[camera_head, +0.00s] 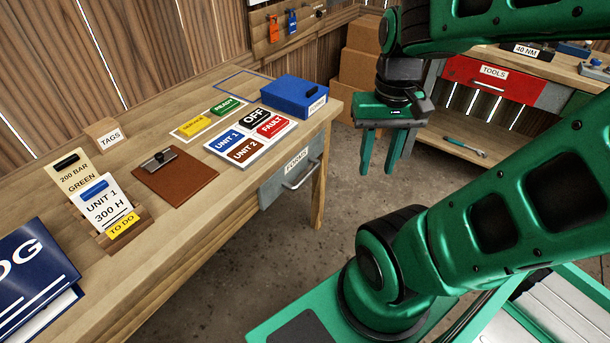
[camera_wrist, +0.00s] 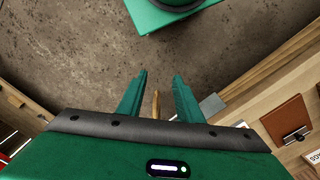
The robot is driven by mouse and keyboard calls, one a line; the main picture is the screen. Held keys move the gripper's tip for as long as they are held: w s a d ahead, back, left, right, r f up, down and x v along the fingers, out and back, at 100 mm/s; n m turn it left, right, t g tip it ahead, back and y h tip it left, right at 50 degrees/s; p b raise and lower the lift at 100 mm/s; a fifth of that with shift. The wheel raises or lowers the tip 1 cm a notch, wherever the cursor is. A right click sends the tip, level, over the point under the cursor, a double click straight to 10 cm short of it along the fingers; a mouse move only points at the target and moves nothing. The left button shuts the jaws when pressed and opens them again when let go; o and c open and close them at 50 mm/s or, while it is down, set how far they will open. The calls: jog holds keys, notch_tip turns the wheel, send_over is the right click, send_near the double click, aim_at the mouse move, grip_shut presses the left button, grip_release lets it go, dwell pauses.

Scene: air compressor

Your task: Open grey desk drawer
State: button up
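The grey desk drawer (camera_head: 278,182) is under the right end of the wooden desk (camera_head: 237,72) in the head view. It has a label reading FORMS and a metal bar handle (camera_head: 300,177). The drawer front looks flush with the desk, so it appears shut. My gripper (camera_head: 379,170) hangs to the right of the drawer, fingers pointing down, apart from the handle. In the wrist view the two green fingers (camera_wrist: 158,85) are spread with a gap and hold nothing. A grey piece beside the right finger there may be the drawer (camera_wrist: 212,104).
The desk leg (camera_head: 320,180) stands right of the drawer. A blue box (camera_head: 290,92), cards and a clipboard (camera_head: 175,180) lie on the desk. Cardboard boxes (camera_head: 357,75) and a bench with a red TOOLS drawer (camera_head: 495,80) stand behind. The concrete floor (camera_head: 285,245) before the drawer is clear.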

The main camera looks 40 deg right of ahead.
jog(key=w+d+f+n+g+y, duration=0.1)
jog(key=w+d+f+y, duration=0.1)
jog(key=w+f, duration=0.4)
jog(key=m+t+y, duration=0.3)
jog(key=t+y, duration=0.9)
jog(key=t, duration=0.4)
send_near(307, 175)
jog(key=x, duration=0.6)
jog(key=f+x, duration=0.1)
jog(key=x, duration=0.2)
jog(key=shift+w+a+r, duration=0.1)
jog(key=shift+w, duration=0.5)
grip_shut()
